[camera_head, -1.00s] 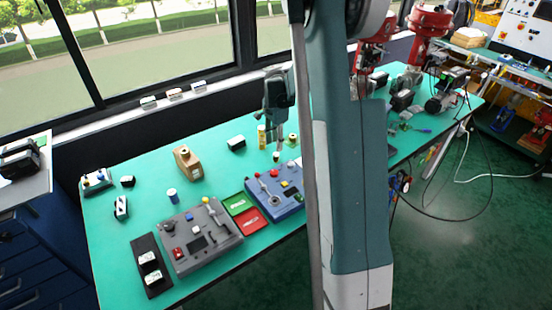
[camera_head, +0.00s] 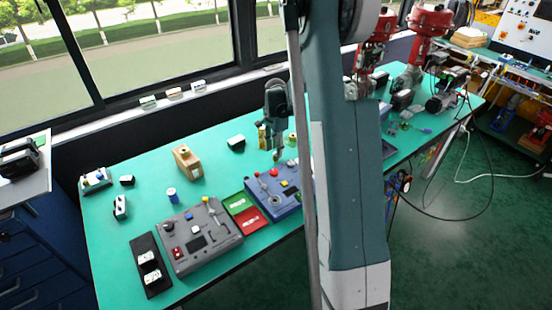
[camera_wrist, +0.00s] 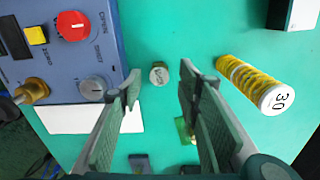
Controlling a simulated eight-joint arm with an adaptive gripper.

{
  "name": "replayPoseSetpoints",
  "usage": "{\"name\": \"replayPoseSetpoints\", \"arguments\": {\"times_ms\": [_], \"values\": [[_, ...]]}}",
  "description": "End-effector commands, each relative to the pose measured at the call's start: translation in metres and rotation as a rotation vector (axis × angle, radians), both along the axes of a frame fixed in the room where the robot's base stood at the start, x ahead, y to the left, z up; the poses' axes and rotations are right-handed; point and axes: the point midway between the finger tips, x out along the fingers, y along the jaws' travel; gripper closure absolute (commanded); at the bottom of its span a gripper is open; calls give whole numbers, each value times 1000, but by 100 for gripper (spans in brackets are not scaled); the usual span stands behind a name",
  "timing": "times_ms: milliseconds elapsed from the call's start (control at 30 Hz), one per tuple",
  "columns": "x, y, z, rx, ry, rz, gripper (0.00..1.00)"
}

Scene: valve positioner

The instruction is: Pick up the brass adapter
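In the wrist view a small short cylinder (camera_wrist: 159,76) with a pale marked top and brass-coloured side stands on the green bench; it looks like the brass adapter. It lies just beyond and between the fingertips of my gripper (camera_wrist: 157,84), which is open and empty. In the head view my gripper (camera_head: 277,151) points down over the bench behind the blue panel and largely hides that cylinder.
A yellow spring-like cylinder marked 30 (camera_wrist: 255,84) lies right of the fingers in the wrist view. The blue panel (camera_wrist: 60,70) with knobs is close on the left.

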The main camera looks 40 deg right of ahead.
Motion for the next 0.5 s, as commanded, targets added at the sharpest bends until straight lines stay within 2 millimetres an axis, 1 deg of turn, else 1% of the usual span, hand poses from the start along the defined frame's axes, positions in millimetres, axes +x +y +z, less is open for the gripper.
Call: {"name": "replayPoseSetpoints", "arguments": {"times_ms": [33,100,233,333,500], "values": [[0,0,-8,0,0,0,66],[-1,0,-16,0,0,0,66],[-1,0,-29,0,0,0,66],[-1,0,-34,0,0,0,66],[-1,0,-35,0,0,0,66]]}}
